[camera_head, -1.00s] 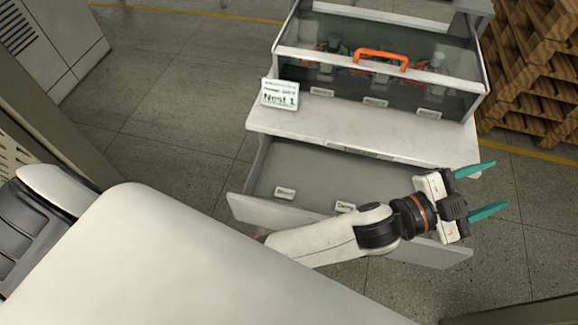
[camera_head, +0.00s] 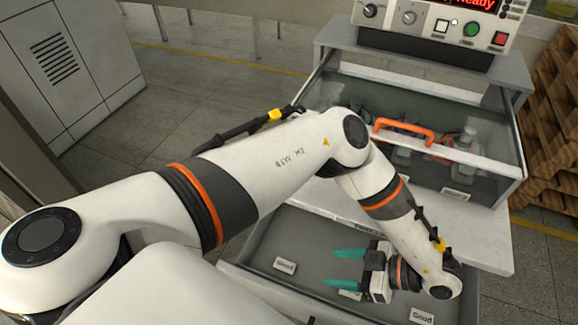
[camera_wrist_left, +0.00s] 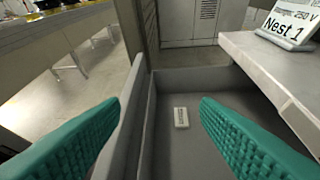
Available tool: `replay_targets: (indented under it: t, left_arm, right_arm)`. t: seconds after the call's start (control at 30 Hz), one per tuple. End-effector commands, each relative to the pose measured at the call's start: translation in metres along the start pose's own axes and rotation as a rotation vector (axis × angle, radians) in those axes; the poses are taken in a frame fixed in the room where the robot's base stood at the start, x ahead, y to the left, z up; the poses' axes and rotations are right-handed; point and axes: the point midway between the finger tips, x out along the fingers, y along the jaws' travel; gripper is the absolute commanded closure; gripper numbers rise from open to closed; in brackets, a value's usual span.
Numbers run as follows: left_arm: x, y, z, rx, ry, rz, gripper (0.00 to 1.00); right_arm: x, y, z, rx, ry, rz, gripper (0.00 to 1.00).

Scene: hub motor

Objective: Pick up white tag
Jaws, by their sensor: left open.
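A small white tag (camera_head: 284,265) with dark print lies in the open grey drawer (camera_head: 262,243), toward its left end. A white tag also shows on the drawer floor in the left wrist view (camera_wrist_left: 181,117), beyond and between the fingers. Another white tag (camera_head: 350,295) is partly hidden by my gripper, and one (camera_head: 422,316) reading "Good" lies farther right. My left gripper (camera_head: 328,267) is open and empty, its teal fingers pointing left over the drawer, apart from the left tag. The open fingers also show in the wrist view (camera_wrist_left: 160,106).
A white shelf (camera_head: 490,232) overhangs the drawer's back. Above it is a clear-fronted bin (camera_head: 352,98) with an orange handle (camera_head: 404,130). A control panel (camera_head: 430,22) stands at the top. A "Nest 1" sign (camera_wrist_left: 289,24) sits on the shelf. Pallets (camera_head: 555,140) stand at right.

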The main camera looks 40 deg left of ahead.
Motion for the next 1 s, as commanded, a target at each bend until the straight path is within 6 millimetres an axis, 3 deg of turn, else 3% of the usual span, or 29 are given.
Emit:
replay_targets:
  t: [0.03,0.07,0.3,0.5,0.77,1.0]
  left_arm:
    - [0.011,-0.027,0.0,-0.069,-0.079,-0.056,0.44]
    - [0.015,-0.031,-0.004,-0.079,-0.098,-0.066,0.44]
    - [0.047,-0.037,-0.061,-0.079,-0.103,-0.066,0.44]
    - [0.07,-0.042,-0.105,-0.077,-0.101,-0.065,0.44]
    - [0.081,-0.043,-0.118,-0.075,-0.101,-0.062,0.44]
    - [0.119,-0.044,-0.113,-0.073,-0.102,-0.059,0.44]
  right_arm:
    - [0.016,0.0,0.013,0.002,-0.016,-0.001,0.68]
    - [0.018,0.0,0.021,0.003,-0.021,-0.001,0.68]
    - [0.021,-0.003,0.079,0.013,-0.062,-0.006,0.68]
    - [0.0,-0.005,0.114,0.02,-0.095,-0.01,0.68]
    - [-0.023,-0.007,0.126,0.023,-0.108,-0.012,0.68]
    - [-0.025,-0.007,0.126,0.023,-0.108,-0.012,0.68]
